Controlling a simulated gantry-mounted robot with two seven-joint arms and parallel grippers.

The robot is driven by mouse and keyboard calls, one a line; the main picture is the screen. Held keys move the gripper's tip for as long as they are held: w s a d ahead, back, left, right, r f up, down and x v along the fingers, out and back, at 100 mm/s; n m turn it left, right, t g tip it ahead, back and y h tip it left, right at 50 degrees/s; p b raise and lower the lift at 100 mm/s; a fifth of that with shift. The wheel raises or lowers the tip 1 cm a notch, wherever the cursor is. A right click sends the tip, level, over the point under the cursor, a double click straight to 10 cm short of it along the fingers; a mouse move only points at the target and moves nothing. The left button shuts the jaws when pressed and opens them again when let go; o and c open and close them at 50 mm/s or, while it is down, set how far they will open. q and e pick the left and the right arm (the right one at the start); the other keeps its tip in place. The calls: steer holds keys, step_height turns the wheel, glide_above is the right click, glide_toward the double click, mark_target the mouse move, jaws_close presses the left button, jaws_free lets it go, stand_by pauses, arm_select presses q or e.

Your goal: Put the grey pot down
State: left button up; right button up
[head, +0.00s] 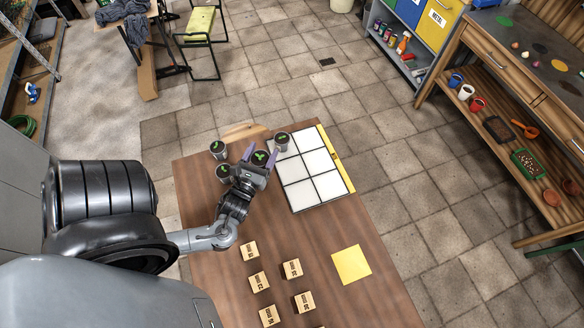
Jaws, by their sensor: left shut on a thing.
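My left gripper (260,158) is at the far end of the brown table, left of the white grid tray. Its purple fingers are shut on a small dark grey pot (260,157) with a green top. The pot is upright; I cannot tell whether it touches the table. Similar pots stand close by: one at the far left (218,149), one just left of the gripper (224,172), and one at the tray's far left corner (281,141). My right gripper is not in view.
The brown table (222,200) also bears several lettered wooden blocks (258,281) and a yellow square (351,264) nearer to me. A yellow strip (336,160) runs along the tray's right side. A wooden round piece (240,132) lies at the far edge. A wooden workbench (500,80) stands right.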

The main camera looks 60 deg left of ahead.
arm_select(q)
steer(key=shift+w+a+f, duration=0.15)
steer(key=shift+w+f, duration=0.15)
steer(key=shift+w+d+f, duration=0.15)
steer(key=shift+w+f, duration=2.45)
steer(key=shift+w, duration=0.05)
steer(key=shift+w+d+f, duration=0.1)
steer(key=shift+w+f, duration=2.5)
steer(key=shift+f+b, duration=0.15)
steer(key=shift+b, duration=0.15)
steer(key=o, duration=1.1)
